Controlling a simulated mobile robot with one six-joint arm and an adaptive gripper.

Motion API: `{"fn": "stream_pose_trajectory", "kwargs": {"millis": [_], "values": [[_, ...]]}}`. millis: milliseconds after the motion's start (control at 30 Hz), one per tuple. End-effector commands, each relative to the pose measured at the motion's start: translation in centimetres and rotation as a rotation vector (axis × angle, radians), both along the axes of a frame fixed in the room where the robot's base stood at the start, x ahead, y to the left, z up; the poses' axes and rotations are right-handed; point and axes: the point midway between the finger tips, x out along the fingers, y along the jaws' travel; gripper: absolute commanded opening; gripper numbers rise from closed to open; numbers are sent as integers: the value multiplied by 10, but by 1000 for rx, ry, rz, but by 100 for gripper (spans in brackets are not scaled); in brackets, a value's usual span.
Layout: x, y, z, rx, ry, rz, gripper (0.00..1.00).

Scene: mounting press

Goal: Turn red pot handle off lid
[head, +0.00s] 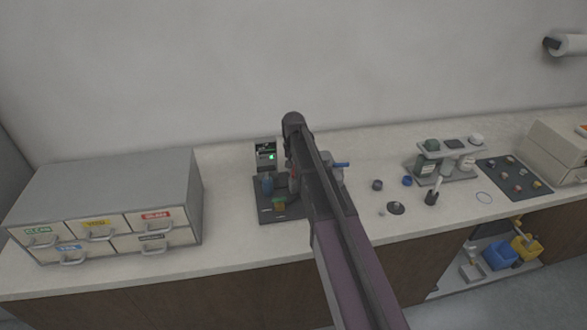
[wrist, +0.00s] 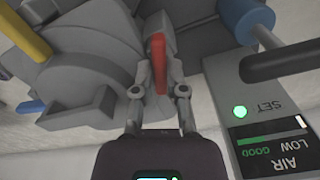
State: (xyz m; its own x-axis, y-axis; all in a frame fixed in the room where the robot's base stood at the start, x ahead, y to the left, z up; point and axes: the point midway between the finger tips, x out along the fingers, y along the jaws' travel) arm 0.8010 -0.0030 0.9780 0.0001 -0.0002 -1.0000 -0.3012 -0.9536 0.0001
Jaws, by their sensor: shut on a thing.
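The red pot handle (wrist: 158,65) stands out from the grey press (wrist: 80,75) in the wrist view. My gripper (wrist: 159,80) is shut on the handle, with one finger on each side of it. The lid behind the handle is grey, and I cannot tell its edge from the rest of the press. My arm hides most of the press and my gripper there.
A control box (wrist: 270,110) with a green light is close to the right of my gripper. A blue knob (wrist: 246,18) and a yellow bar (wrist: 24,32) are nearby. A drawer cabinet (head: 105,190) stands left. A bottle rack (head: 447,177) stands right.

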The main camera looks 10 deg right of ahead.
Motion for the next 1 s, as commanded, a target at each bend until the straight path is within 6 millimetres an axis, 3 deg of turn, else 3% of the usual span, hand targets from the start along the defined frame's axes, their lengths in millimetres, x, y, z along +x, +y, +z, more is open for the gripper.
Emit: {"fn": "stream_pose_trajectory", "kwargs": {"millis": [500, 1000], "values": [[0, 1, 0, 0, 0, 381, 0], [0, 1, 0, 0, 0, 443, 0]]}}
